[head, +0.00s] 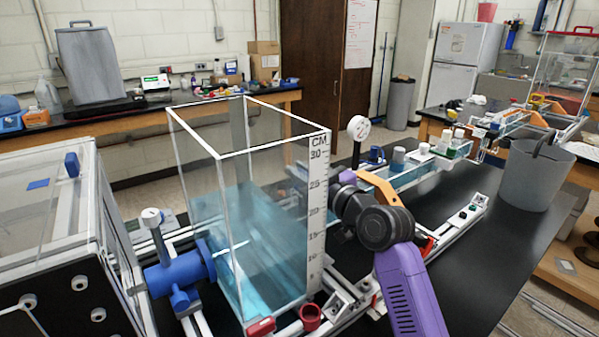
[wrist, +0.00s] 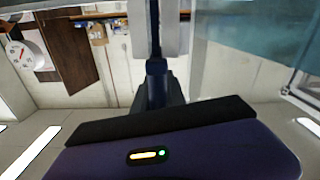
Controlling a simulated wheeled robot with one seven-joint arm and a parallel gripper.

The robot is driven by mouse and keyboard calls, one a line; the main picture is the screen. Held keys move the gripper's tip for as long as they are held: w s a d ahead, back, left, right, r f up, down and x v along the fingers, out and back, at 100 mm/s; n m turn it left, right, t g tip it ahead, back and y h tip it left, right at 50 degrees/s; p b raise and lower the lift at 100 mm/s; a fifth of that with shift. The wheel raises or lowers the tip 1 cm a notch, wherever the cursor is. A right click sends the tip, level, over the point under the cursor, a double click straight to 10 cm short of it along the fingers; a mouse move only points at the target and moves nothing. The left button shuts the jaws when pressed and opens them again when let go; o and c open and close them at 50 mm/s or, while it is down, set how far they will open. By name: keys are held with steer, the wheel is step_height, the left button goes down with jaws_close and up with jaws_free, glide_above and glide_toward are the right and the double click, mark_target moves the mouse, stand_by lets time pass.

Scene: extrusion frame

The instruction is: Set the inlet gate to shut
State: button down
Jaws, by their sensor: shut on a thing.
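In the head view my gripper (head: 345,178) is mostly hidden behind my dark wrist joint and purple arm, just right of the tall clear tank (head: 240,190). In the wrist view my gripper (wrist: 158,88) is shut on a dark blue upright part (wrist: 155,38), which I take to be the inlet gate's handle. The gate's plate and its height in the slot cannot be made out. The tank, with blue water low in it and a CM scale (head: 316,215), also shows at the right of the wrist view (wrist: 245,50).
A round dial gauge (head: 358,129) stands close behind my gripper. A clear flume with water (head: 420,168) runs away to the right. A blue valve (head: 180,277) sits left of the tank. A grey bucket (head: 536,175) stands on the black bench top (head: 480,255), which has clear room at right.

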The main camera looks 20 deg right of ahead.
steer(key=shift+d+f, duration=0.2)
steer(key=shift+f, duration=0.25)
steer(key=c, duration=1.4)
jaws_free()
steer(key=shift+r, duration=0.1)
steer(key=shift+s, duration=0.1)
steer(key=b+v, duration=0.1)
steer(key=v, duration=0.6)
steer(key=shift+s, duration=0.25)
